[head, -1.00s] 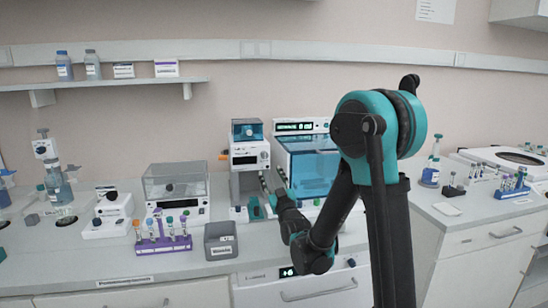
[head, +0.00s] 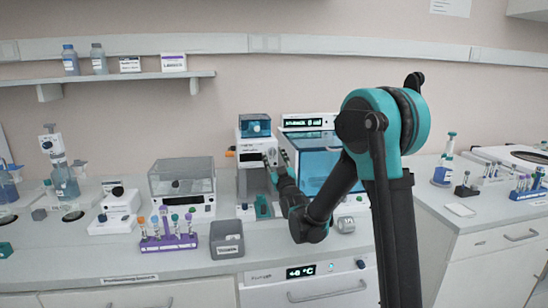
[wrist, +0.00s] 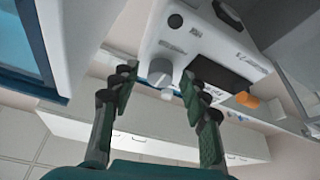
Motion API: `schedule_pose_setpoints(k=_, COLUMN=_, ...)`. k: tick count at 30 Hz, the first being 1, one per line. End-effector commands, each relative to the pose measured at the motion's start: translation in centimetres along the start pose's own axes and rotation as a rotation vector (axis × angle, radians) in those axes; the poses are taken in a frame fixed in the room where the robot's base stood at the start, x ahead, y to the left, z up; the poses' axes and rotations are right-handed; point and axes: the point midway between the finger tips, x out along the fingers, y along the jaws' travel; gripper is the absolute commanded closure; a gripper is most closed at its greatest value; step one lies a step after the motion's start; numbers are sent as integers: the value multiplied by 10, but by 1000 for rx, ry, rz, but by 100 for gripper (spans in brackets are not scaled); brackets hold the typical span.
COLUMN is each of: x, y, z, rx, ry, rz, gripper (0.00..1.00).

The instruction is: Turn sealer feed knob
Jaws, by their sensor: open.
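The sealer appears to be the tall white device with a blue window on top (head: 254,128), standing at the back of the counter. My gripper (head: 277,160) is raised in front of the device in the head view. In the wrist view my open gripper (wrist: 158,82) has one finger on each side of the knob, with gaps showing. I cannot tell the depth between fingertips and knob. The knob is not clear in the head view.
A blue-windowed machine (head: 316,163) stands close on the right. A glass-lidded device (head: 181,180), a purple tube rack (head: 168,242) and a grey box (head: 227,239) are on the left. An orange part (wrist: 247,99) sticks out near my right finger in the wrist view.

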Motion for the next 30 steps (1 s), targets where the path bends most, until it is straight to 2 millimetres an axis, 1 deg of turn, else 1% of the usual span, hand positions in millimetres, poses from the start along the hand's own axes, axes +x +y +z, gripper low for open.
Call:
schedule_pose_setpoints(k=5, x=0, y=0, z=0, rx=0, ry=0, rz=0, gripper=54)
schedule_pose_setpoints(k=16, x=0, y=0, z=0, rx=0, ry=0, rz=0, gripper=99)
schedule_pose_setpoints(k=23, x=0, y=0, z=0, rx=8, ry=0, rz=3, gripper=100)
schedule_pose_setpoints(k=30, x=0, y=-2, z=0, rx=88, ry=-1, rz=35, gripper=100)
